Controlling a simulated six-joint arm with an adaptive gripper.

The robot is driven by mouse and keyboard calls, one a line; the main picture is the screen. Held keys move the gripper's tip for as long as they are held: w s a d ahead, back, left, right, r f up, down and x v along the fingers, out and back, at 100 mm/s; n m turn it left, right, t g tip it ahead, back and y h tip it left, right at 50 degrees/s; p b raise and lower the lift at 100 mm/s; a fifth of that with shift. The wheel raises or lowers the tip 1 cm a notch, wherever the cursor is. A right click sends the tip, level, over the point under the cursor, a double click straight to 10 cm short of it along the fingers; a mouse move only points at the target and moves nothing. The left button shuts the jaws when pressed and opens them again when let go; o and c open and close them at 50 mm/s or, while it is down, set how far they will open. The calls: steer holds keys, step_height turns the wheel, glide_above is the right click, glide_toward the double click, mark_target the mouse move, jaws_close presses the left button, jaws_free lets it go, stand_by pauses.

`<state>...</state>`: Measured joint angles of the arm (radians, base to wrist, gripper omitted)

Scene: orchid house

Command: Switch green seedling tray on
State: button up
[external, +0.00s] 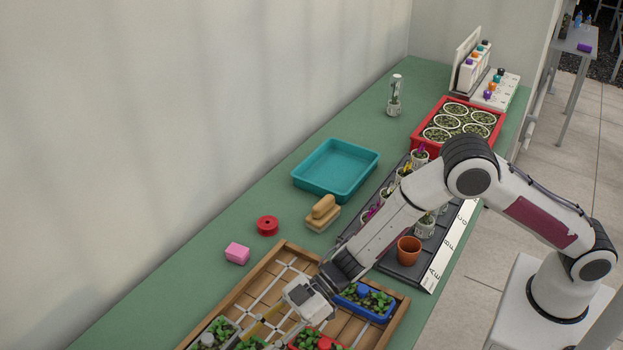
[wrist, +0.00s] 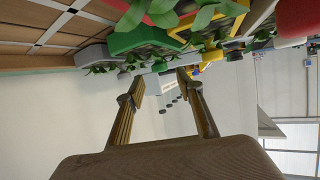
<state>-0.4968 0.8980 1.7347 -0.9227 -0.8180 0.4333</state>
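The green seedling tray (wrist: 130,41) shows near the top of the wrist view, with leafy seedlings in it. A small green knob-like piece (wrist: 160,66) shows by its lower edge, partly hidden by leaves. My gripper (wrist: 160,88) is open and empty, its two fingers apart below the tray in that picture. In the external view my gripper (external: 262,328) reaches low over the wooden bench frame at the bottom. The green tray cannot be clearly made out there, because my gripper and the picture edge hide that area.
A grey tray (wrist: 92,56) and a yellow tray (wrist: 232,10) flank the green one. A blue tray (external: 366,304) and a red tray (external: 305,345) sit close by on the wooden frame (external: 392,325). A pink block (external: 237,253) and a red spool (external: 267,225) lie beyond it.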

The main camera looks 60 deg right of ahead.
steer(key=shift+x, duration=2.2)
steer(key=shift+d, duration=0.1)
jaws_close()
